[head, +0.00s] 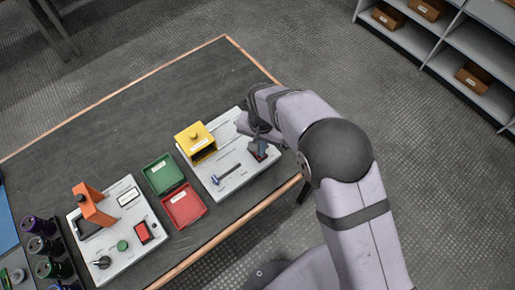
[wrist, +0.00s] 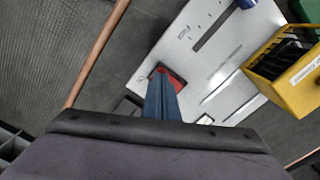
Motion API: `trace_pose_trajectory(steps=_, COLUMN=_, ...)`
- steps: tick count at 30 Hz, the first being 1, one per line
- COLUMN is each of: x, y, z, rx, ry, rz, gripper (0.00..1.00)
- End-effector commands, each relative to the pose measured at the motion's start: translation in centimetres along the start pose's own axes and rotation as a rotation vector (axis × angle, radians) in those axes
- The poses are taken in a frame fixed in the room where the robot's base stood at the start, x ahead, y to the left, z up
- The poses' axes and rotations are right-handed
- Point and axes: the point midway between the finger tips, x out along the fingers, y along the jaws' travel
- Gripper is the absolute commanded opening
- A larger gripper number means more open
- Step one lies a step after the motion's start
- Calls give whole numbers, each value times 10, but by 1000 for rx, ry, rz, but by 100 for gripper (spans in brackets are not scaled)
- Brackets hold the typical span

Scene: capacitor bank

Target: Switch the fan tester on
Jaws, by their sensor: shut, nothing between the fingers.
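A light grey panel (head: 222,178) carries a yellow box (head: 196,142), a blue-handled lever (head: 226,180) and a red rocker switch (wrist: 177,79) in a dark frame. I take this panel to be the fan tester; I cannot read its labels. The yellow box with dark slots also shows in the wrist view (wrist: 285,75). My gripper (head: 258,151) is shut and empty, pointing down over the panel's right end. In the wrist view its blue fingers (wrist: 160,76) are at the red switch and hide part of it. I cannot tell whether they touch it or which way it is tipped.
A green bin (head: 162,173) and a red bin (head: 184,206) lie left of the panel. A second panel (head: 122,254) has an orange press-like part (head: 91,204), a red switch (head: 142,231) and a black knob (head: 102,262). Dark table (head: 130,115) is clear behind.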

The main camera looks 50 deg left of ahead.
Motion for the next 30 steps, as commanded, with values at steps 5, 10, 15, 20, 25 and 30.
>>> trace_pose_trajectory(steps=5, x=-17, y=0, z=0, rx=0, ry=1, rz=-1, gripper=0)
trace_pose_trajectory(steps=10, x=-30, y=0, z=0, rx=0, ry=1, rz=-1, gripper=0)
trace_pose_trajectory(steps=15, x=-42, y=-1, z=0, rx=0, ry=2, rz=-2, gripper=0)
trace_pose_trajectory(steps=20, x=-54, y=-1, z=0, rx=0, ry=2, rz=-2, gripper=0)
trace_pose_trajectory(steps=25, x=-62, y=0, z=0, rx=0, ry=1, rz=-2, gripper=0)
trace_pose_trajectory(steps=30, x=-62, y=0, z=0, rx=0, ry=1, rz=-1, gripper=0)
